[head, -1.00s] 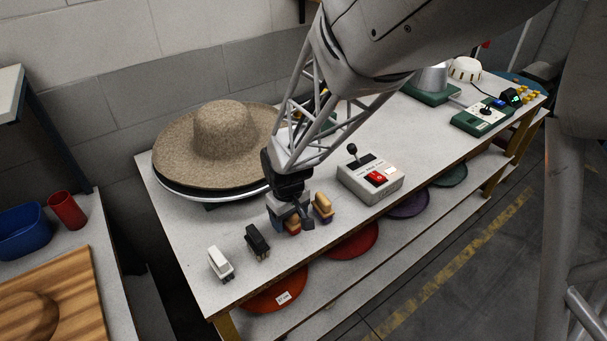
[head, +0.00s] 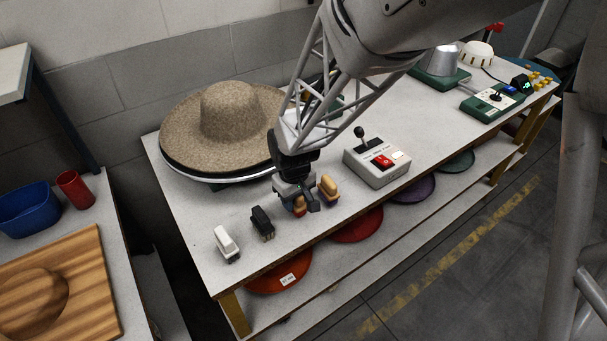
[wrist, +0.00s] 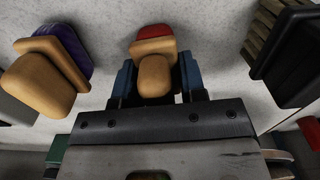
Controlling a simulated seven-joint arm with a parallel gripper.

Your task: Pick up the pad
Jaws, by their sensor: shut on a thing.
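A pad with a rounded wooden handle and a red face (wrist: 155,45) sits between the blue fingers of my gripper (wrist: 158,78) in the wrist view. My gripper is shut on its handle. In the head view my gripper (head: 297,194) points down at the table's front, and largely hides the red pad (head: 299,208). I cannot tell whether the pad touches the table. A second wooden-handled pad, with a purple face, stands just right of my gripper (head: 328,187); in the wrist view it is at left (wrist: 52,72).
A black brush (head: 262,222) and a white brush (head: 227,244) stand left of my gripper. A control box with a lever (head: 378,165) is to the right. A wide straw hat (head: 228,115) sits on a press behind. Coloured discs lie on the lower shelf.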

